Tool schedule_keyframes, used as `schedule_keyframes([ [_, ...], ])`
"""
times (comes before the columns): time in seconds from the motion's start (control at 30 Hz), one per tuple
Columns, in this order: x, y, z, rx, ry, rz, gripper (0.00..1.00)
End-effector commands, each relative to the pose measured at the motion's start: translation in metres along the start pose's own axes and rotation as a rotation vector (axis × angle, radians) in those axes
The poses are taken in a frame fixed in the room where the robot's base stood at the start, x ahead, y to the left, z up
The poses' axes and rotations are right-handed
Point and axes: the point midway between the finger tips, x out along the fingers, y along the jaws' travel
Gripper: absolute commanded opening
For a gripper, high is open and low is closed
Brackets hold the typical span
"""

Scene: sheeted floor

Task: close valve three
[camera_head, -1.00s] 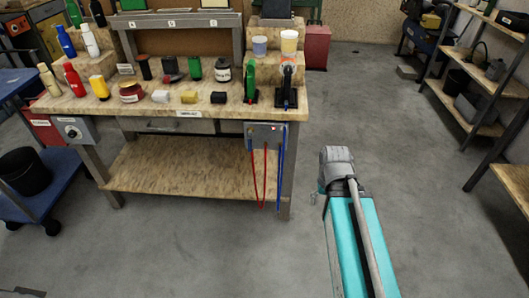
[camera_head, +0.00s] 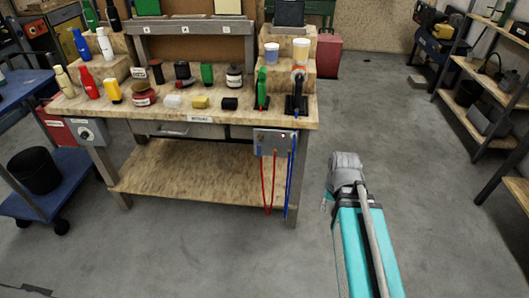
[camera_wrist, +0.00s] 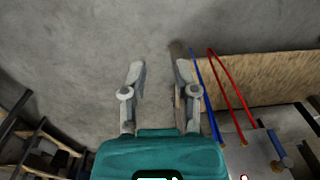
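A grey panel (camera_head: 272,142) is fixed to the front right of the workbench, with a red hose (camera_head: 268,185) and a blue hose (camera_head: 289,178) hanging from it. Small fittings show on it, but I cannot tell which is valve three. In the wrist view the panel (camera_wrist: 258,158) is at the lower right, with brass fittings and a blue-topped part (camera_wrist: 280,143). My gripper (camera_wrist: 157,73) is open and empty, its right finger close to the blue hose in the picture; I cannot tell the depth. In the head view my arm stands right of the bench and the fingers are mostly hidden.
The workbench (camera_head: 185,122) carries bottles, jars, blocks and a green and a black tool. A grey box with a dial (camera_head: 90,132) is at its left end. A blue cart (camera_head: 50,190) stands left, shelves (camera_head: 480,120) right.

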Motion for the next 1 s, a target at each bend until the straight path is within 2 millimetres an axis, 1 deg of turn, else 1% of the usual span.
schedule_keyframes([
  [0.03,0.000,-0.004,-0.010,0.034,-0.001,-0.018,0.20],
  [0.13,0.000,-0.013,-0.027,0.132,-0.008,-0.066,0.01],
  [0.17,0.000,-0.017,-0.033,0.167,-0.012,-0.085,0.00],
  [0.37,-0.003,-0.042,-0.078,0.444,-0.062,-0.218,0.00],
  [0.57,-0.011,-0.068,-0.124,0.729,-0.155,-0.348,0.00],
  [0.8,-0.024,-0.096,-0.179,1.061,-0.320,-0.478,0.00],
  [1.0,-0.037,-0.114,-0.219,1.296,-0.480,-0.551,0.00],
])
